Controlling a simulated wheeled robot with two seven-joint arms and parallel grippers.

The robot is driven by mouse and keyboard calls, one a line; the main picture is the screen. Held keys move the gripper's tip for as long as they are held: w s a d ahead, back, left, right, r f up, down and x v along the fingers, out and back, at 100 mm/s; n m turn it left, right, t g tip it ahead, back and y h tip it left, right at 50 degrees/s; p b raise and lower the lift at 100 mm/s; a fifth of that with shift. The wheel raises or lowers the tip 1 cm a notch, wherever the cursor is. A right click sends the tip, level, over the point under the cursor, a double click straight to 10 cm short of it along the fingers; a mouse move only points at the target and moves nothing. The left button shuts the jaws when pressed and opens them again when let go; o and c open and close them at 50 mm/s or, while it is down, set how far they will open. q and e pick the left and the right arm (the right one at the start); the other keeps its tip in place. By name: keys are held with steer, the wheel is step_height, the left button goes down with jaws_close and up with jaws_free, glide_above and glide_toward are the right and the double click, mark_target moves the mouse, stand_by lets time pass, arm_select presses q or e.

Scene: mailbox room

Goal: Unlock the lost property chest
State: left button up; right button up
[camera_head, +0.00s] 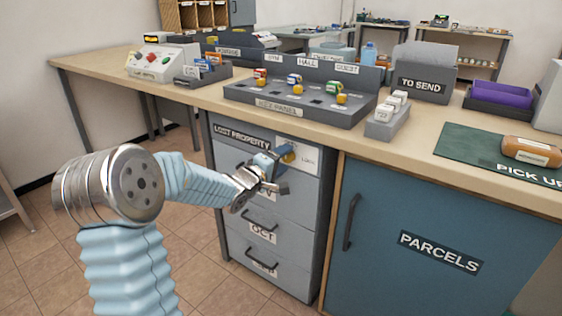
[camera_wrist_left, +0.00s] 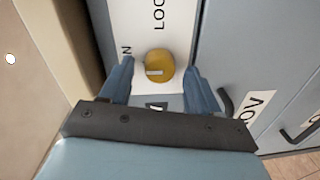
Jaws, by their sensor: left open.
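The lost property chest (camera_head: 228,152) is a grey drawer unit under the counter, labelled LOST PROPERTY at its top. A white lock plate at its upper right carries a round yellow knob (camera_head: 288,153). In the left wrist view the knob (camera_wrist_left: 159,66) has a pale slot mark and sits on the white plate (camera_wrist_left: 137,25) with partly visible lettering. My left gripper (camera_head: 275,172) is in front of the chest's top drawer, just below the knob. In the wrist view its two fingers are open, one on each side of the knob, with gaps between. My right gripper is not in view.
Several drawers with dark handles lie below the lock, one labelled OCT (camera_head: 263,232). The blue PARCELS cabinet (camera_head: 438,250) stands to the right. Above, the counter (camera_head: 205,97) overhangs and holds a grey key panel (camera_head: 290,108) with several coloured keys.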

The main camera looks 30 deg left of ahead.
arm_select(q)
steer(key=s+a, duration=0.1)
steer(key=s, duration=1.2)
steer(key=shift+s+r, duration=0.4)
steer(key=shift+r, duration=0.05)
